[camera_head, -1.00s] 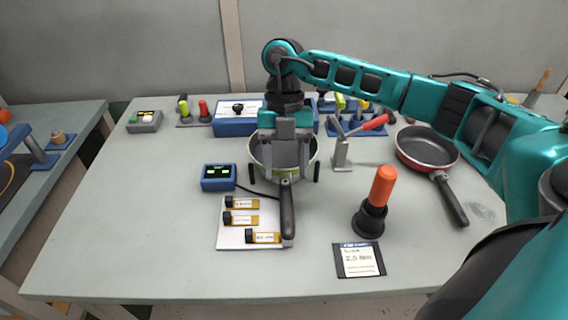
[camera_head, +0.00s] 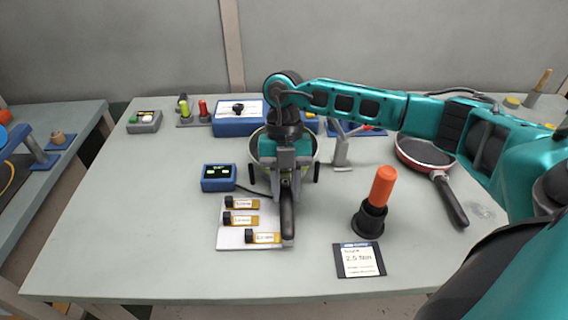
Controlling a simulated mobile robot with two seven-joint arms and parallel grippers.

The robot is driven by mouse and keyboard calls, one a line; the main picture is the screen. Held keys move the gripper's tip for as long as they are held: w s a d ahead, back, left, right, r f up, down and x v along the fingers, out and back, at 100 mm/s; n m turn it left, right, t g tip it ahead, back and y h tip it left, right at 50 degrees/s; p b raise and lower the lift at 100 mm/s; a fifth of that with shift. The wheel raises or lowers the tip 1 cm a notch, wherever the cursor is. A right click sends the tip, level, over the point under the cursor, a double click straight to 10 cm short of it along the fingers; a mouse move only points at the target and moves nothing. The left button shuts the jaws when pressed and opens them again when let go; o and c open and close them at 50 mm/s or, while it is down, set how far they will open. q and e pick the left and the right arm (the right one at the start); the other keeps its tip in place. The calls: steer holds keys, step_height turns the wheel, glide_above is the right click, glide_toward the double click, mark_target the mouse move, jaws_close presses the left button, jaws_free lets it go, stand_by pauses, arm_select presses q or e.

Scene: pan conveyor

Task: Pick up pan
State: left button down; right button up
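A pan with a pale green rim (camera_head: 316,145) stands near the middle of the table, its black handle (camera_head: 288,221) pointing toward me. My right gripper (camera_head: 287,190) is directly over the near side of this pan, low down where the handle begins. Its fingers appear on either side of the handle's base. The gripper and wrist hide much of the pan's bowl, and I cannot tell whether the fingers touch the handle. A second, red pan (camera_head: 425,153) with a black handle lies at the right, partly behind my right arm. My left gripper is not in view.
Dark upright pegs (camera_head: 316,172) flank the pan. The table's left front is clear.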

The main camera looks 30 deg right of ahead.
steer(key=c, duration=0.4)
jaws_close()
steer(key=shift+r, duration=0.15)
